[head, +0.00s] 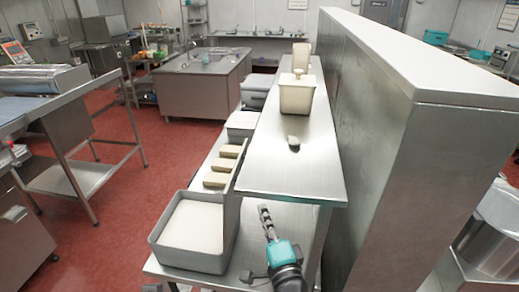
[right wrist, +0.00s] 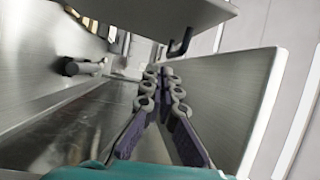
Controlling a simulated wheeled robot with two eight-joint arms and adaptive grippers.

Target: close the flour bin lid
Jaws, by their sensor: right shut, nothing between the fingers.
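The flour bin (head: 157,248) is a grey rectangular container full of white flour, on the lower shelf at the front. Its lid (head: 232,200) stands open, about upright along the bin's right side. My right gripper (head: 264,210) is to the right of the lid, below the front edge of the upper shelf. Its fingers are shut and empty; whether they touch the lid is unclear. In the right wrist view the fingertips (right wrist: 163,78) come together beside a flat grey panel, which I cannot surely identify. My left gripper is not in view.
The steel upper shelf (head: 290,170) overhangs the right gripper's far side and holds a small scoop-like item (head: 293,143) and a cream container (head: 297,95). A tall steel partition (head: 375,150) stands to the right. Red floor to the left is open.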

